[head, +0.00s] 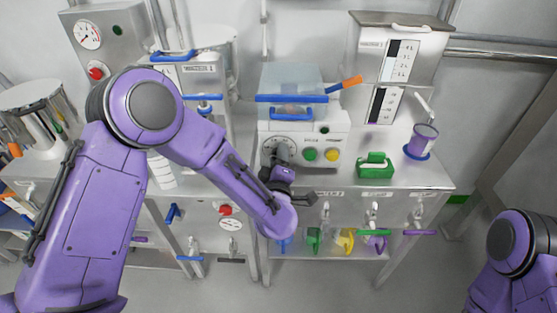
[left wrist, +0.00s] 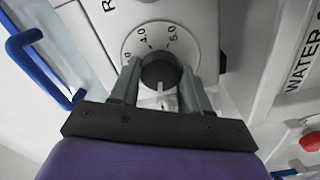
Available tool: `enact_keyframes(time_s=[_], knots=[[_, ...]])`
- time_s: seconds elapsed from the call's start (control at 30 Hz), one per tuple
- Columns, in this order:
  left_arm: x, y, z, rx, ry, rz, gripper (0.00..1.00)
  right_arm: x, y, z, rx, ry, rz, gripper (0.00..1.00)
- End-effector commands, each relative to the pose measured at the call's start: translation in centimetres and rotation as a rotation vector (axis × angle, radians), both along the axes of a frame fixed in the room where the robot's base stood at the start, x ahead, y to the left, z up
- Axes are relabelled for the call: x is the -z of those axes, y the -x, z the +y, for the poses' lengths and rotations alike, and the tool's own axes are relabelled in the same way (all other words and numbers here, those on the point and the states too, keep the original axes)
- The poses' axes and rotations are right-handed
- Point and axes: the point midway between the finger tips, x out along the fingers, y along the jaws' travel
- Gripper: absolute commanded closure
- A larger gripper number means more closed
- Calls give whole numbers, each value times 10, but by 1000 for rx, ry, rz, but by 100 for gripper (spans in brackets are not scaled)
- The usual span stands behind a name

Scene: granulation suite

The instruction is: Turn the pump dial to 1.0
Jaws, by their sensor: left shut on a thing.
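The pump dial (left wrist: 132,45) is a round pale plate with printed numbers and a dark grey knob (left wrist: 160,70). A white mark on the knob points toward the gripper's palm, at the bottom of the picture. My left gripper (left wrist: 160,88) is shut on the knob, one finger on each side. In the head view my left gripper (head: 281,168) is at the dial plate (head: 290,145) on the white pump's front and hides part of it. My right gripper is out of view.
Green (head: 310,154) and yellow (head: 332,154) buttons sit right of the dial. A green block-shaped object (head: 375,166) and a purple cup (head: 423,140) stand on the counter to the right. Several valves hang below the counter's front edge.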

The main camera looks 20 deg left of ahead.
Motion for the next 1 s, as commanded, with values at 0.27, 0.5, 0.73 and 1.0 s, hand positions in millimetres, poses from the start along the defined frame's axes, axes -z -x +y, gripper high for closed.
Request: enact_keyframes(time_s=[0.27,0.5,0.73,1.0], knots=[[1,1,-1,2,24,-5,84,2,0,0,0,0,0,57],[1,0,-1,2,24,-5,84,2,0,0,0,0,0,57],[1,0,0,1,24,-5,28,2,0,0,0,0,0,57],[1,8,-3,3,23,-5,28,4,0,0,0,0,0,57]])
